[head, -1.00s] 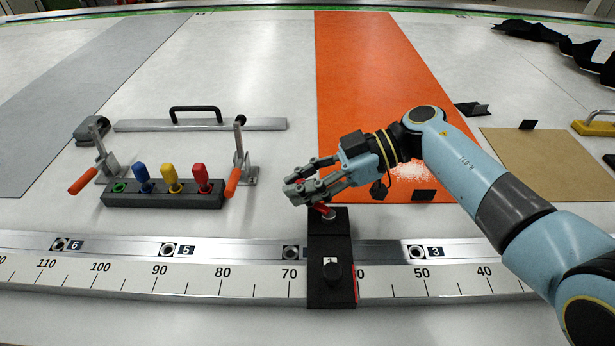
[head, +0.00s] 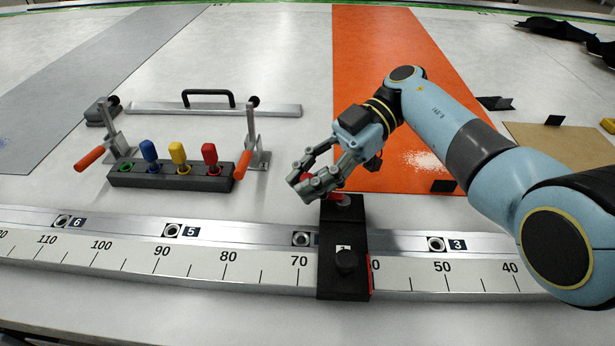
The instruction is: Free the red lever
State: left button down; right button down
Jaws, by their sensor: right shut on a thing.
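A black clamp block (head: 344,262) sits across the ruler rail, with a round black knob on its front and a metal boss at its top end. A small red part shows at that top end, and red also shows between the fingers of my right gripper (head: 308,186). I take this to be the red lever (head: 305,178). My right gripper is shut on it, just above and left of the block's far end. The fingers hide most of the lever, and I cannot tell how it joins the block. My left gripper is not in view.
A dark rack (head: 170,180) holds blue, yellow and red pegs, between two toggle clamps with orange handles (head: 89,159) (head: 243,165). Behind it lies a bar with a black handle (head: 208,97). The ruler rail (head: 200,262) crosses the front. White table is clear left of my gripper.

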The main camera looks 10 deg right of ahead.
jog(key=c, duration=1.1)
grip_release()
jog(key=shift+c, duration=0.2)
jog(key=v, duration=0.7)
jog(key=shift+d, duration=0.2)
